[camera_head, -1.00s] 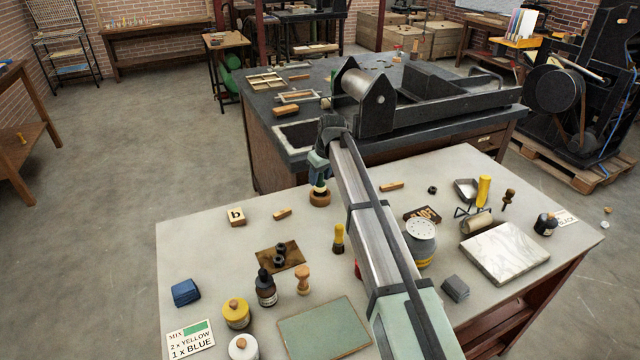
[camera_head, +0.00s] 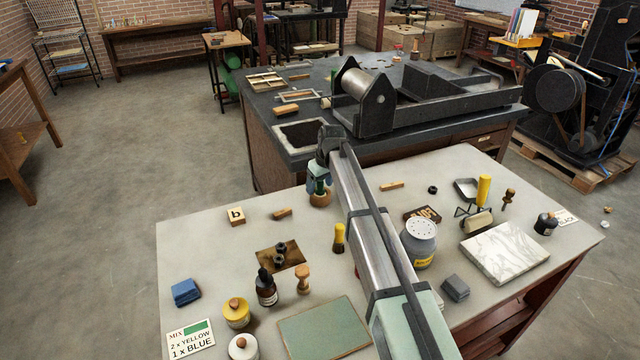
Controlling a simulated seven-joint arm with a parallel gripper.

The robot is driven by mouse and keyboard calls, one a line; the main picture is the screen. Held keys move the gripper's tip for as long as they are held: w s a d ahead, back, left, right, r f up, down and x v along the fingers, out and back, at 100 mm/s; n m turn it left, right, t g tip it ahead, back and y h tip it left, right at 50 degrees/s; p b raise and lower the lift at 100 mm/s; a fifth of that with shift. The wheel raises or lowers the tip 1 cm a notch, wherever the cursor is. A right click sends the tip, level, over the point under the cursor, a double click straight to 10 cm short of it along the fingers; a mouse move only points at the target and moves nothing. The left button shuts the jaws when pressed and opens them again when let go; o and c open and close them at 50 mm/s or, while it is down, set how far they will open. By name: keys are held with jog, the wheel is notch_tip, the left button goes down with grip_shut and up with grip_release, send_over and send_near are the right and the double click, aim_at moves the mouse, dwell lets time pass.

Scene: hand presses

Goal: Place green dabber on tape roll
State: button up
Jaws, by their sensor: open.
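The tan tape roll (camera_head: 320,200) lies flat on the pale table near its far edge. My gripper (camera_head: 319,184) points down directly above it, with its jaws open. A small green piece, probably the green dabber (camera_head: 318,187), shows between the fingers just above the roll. It appears to stand upright on the roll, but the fingers hide most of it, and I cannot tell whether it is touching them.
A wooden "b" block (camera_head: 236,217) and a small wooden block (camera_head: 282,213) lie to the left. A yellow-handled dabber (camera_head: 339,238) stands nearer. My arm crosses the table's middle. The dark press bench (camera_head: 300,134) stands just beyond the table.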

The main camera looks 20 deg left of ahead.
jog(key=v, duration=1.2)
jog(key=shift+r, duration=0.2)
